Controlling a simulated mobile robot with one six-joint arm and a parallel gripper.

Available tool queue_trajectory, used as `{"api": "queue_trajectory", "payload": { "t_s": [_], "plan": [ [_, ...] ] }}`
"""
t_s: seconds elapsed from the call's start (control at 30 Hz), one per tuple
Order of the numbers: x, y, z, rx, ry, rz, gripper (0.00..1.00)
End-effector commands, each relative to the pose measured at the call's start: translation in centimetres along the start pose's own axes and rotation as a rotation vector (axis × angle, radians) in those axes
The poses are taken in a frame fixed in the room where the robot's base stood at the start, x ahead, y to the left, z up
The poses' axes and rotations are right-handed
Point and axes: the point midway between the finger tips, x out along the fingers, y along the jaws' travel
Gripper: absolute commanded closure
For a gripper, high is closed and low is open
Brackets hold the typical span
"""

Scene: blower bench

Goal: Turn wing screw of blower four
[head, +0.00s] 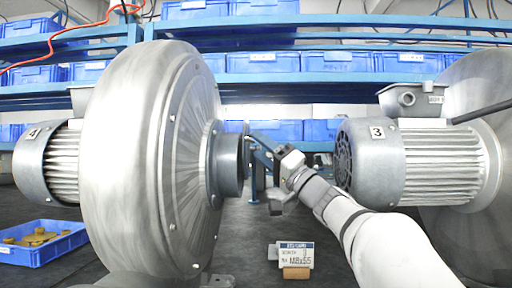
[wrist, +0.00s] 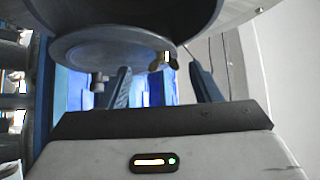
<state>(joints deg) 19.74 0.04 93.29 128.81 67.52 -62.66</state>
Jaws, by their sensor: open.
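Blower four (head: 160,160) stands at the left in the head view, with a "4" label on its motor (head: 62,165). Its dark round port (head: 228,165) faces right, and the port's rim also fills the top of the wrist view (wrist: 110,42). My gripper (head: 262,150) is beside the port's open end. In the wrist view its fingers (wrist: 163,78) are apart and empty. A small part at the rim (wrist: 165,60), likely the wing screw, shows between and beyond the fingertips. A second small metal fitting (wrist: 97,82) is left of the left finger. I cannot tell whether either finger touches anything.
Blower three's motor (head: 410,165) stands close on the right, beside my arm. A blue tray (head: 45,250) with yellowish parts lies on the floor at left. A small sign (head: 294,255) stands on the floor in front. Blue racks with bins (head: 350,62) fill the back.

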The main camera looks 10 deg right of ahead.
Motion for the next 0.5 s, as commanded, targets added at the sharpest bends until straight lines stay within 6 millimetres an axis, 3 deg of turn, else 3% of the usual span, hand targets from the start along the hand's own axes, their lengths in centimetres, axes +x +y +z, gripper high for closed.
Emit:
{"api": "queue_trajectory", "payload": {
  "t_s": [0.3,0.5],
  "plan": [
    [-5.1,0.2,-0.2,-0.001,0.003,0.004,0.43],
    [-6.2,0.2,-0.1,0.000,0.002,0.002,0.43]
  ]
}}
